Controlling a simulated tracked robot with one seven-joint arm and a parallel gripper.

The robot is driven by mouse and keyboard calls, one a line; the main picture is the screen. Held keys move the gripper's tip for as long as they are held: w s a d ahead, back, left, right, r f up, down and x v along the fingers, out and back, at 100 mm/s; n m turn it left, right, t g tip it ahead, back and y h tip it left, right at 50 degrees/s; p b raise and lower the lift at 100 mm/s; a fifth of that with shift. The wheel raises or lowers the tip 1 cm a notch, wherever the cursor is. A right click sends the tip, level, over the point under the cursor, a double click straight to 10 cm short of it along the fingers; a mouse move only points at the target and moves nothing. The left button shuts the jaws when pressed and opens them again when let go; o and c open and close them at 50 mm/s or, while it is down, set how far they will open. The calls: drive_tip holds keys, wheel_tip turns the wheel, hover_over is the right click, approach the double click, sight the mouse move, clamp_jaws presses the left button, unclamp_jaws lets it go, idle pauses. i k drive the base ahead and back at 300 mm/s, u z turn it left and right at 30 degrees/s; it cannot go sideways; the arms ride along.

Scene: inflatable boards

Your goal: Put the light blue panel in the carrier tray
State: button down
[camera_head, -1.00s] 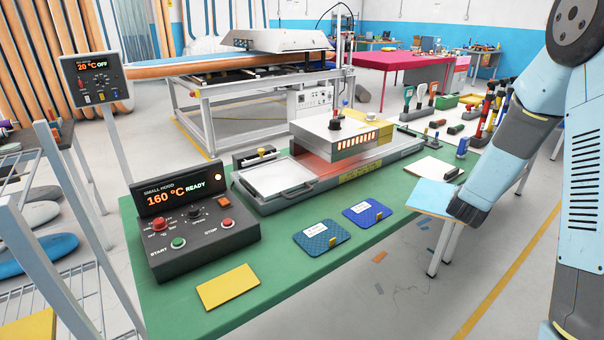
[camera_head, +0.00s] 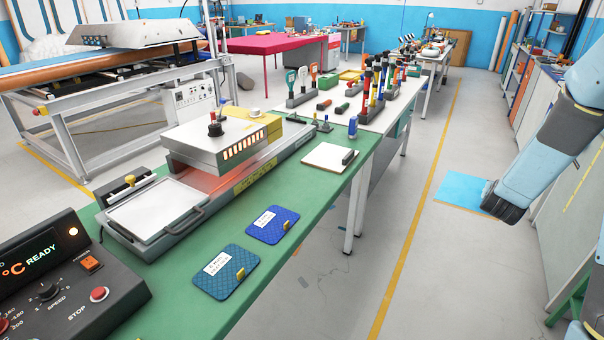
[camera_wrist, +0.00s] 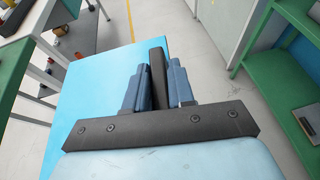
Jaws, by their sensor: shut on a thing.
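The light blue panel (camera_head: 462,190) is a flat sheet held out over the floor, right of the green table and apart from it. My gripper (camera_wrist: 157,80) is shut on its edge, with a dark strip between the fingers. The panel (camera_wrist: 95,100) stretches ahead and to the left in the wrist view. In the head view the fingers are hidden behind the wrist. The carrier tray (camera_head: 155,212) looks like the pale, flat, empty tray with a dark handle, in front of the glowing small hood (camera_head: 222,145).
The green table (camera_head: 325,195) holds a dark blue panel (camera_head: 272,225), a teal-blue panel (camera_head: 226,272), a white pad (camera_head: 328,158) and the control box (camera_head: 60,280). A tool table stands behind. Floor between table and panel is clear. A green shelf (camera_wrist: 285,85) stands right in the wrist view.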

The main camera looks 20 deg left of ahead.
sight(159, 206)
drive_tip(key=z, duration=2.35)
drive_tip(key=i, duration=0.1)
drive_tip(key=u, duration=3.3)
